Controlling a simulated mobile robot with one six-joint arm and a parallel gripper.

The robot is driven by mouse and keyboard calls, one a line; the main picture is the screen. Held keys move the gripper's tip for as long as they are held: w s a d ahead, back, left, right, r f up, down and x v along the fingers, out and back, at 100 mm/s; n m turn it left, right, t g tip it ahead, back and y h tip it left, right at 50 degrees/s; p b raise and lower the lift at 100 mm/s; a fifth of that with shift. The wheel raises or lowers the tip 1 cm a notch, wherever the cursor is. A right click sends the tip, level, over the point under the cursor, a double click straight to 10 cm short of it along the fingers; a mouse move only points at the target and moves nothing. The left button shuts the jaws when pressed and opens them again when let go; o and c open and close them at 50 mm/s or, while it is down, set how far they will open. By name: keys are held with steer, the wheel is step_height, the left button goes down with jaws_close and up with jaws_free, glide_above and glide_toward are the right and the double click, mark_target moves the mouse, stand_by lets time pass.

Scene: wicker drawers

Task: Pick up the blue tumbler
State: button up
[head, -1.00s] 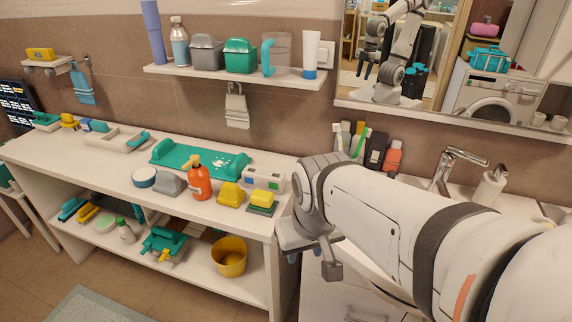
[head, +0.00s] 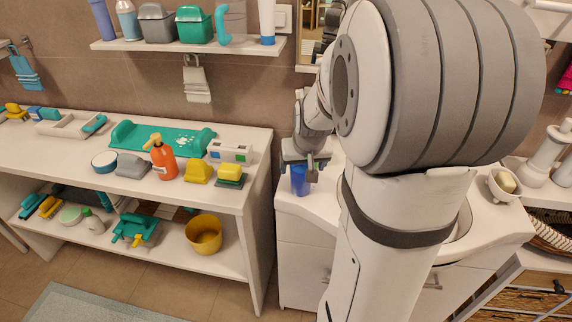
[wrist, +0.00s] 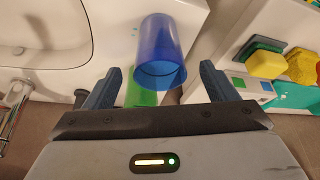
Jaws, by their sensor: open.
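The blue tumbler (head: 301,180) stands on the white sink counter near its left edge, just below my gripper (head: 306,163) in the head view. In the wrist view the tumbler (wrist: 161,52) is a translucent blue cylinder just beyond the space between the fingers of my gripper (wrist: 160,86). The fingers are apart, one on each side of its near end, and no grip on it shows. A green thing (wrist: 141,92) lies partly behind the tumbler in the wrist view.
The sink counter (head: 322,204) carries a white bowl with a bar (head: 503,185) at right. A gap separates it from the shelf unit at left, which holds an orange pump bottle (head: 162,160) and a yellow sponge (head: 230,171).

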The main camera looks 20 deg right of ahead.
steer(key=shift+x, duration=3.5)
steer(key=shift+w, duration=0.1)
steer(key=shift+c, duration=0.2)
steer(key=c, duration=1)
